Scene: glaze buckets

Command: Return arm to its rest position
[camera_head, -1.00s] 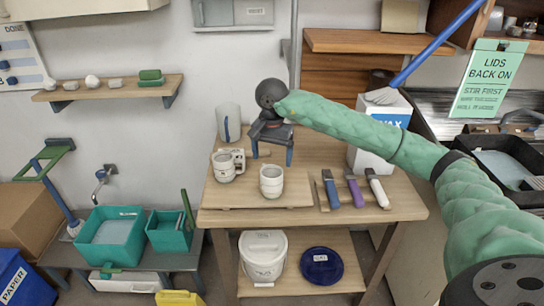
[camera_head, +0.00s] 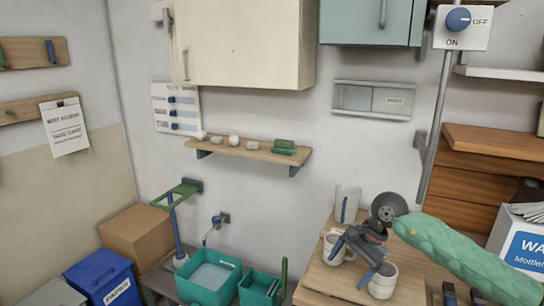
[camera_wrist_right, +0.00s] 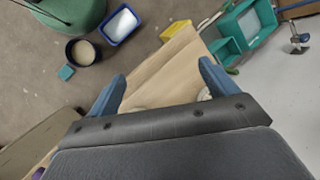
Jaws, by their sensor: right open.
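My right arm (camera_head: 470,262) comes in from the lower right of the head view. Its right gripper (camera_head: 346,272) is tilted, with its two blue fingers apart and nothing between them. In the picture the gripper overlaps a white mug (camera_head: 329,240) on its left and lies beside a white cup (camera_head: 383,283) on its right. Both stand on the wooden table (camera_head: 318,283); I cannot tell how high the fingers are above it. In the right wrist view the open fingers (camera_wrist_right: 162,70) are apart with the wooden surface (camera_wrist_right: 165,72) beyond. My left gripper is not in view.
A white pitcher (camera_head: 347,203) stands behind the mugs. A white box (camera_head: 522,245) is at the right. Teal basins (camera_head: 208,285) sit left of the table. A wall shelf (camera_head: 245,150) holds small pieces. The wrist view shows a dark bucket (camera_wrist_right: 82,52) and a yellow object (camera_wrist_right: 180,28).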

